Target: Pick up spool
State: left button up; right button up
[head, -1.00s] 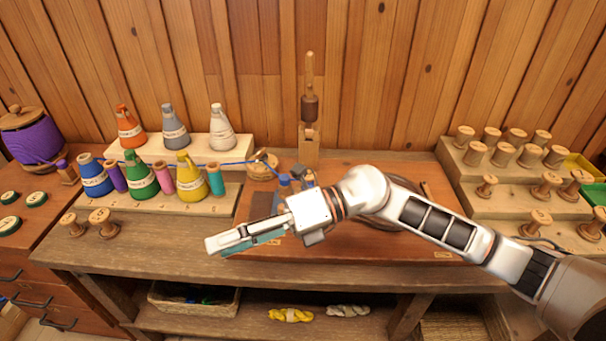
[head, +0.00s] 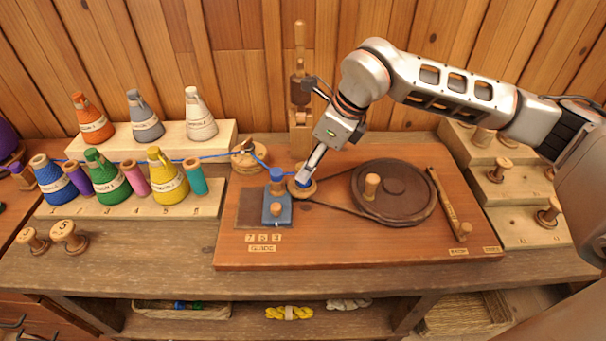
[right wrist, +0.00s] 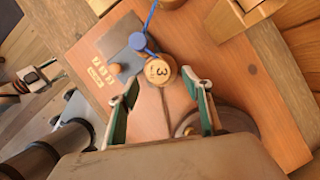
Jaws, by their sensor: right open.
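A wooden spool (head: 301,187) with a numbered top sits upright on the winder board, just right of a blue block (head: 276,207). In the right wrist view the spool (right wrist: 160,70) shows a 3 on its top. My right gripper (head: 307,178) comes down over the spool from above. In the right wrist view its fingers (right wrist: 161,79) are open, one on each side of the spool; I cannot tell whether they touch it. The gripper partly hides the spool in the head view. What looks like my left gripper (right wrist: 33,80) is small in the right wrist view, its jaws unclear.
A belt joins the spool's place to a dark flywheel (head: 393,192) on the winder board (head: 340,250). A blue thread (head: 215,157) runs in from the left. Cones and coloured spools stand on stepped racks at left. Two wooden spools (head: 68,236) stand at front left.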

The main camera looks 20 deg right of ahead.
jog(key=x, duration=0.5)
jog(key=shift+a+f, duration=0.15)
jog(key=shift+a, duration=0.05)
jog(key=c, duration=1)
jog(key=shift+c, duration=0.2)
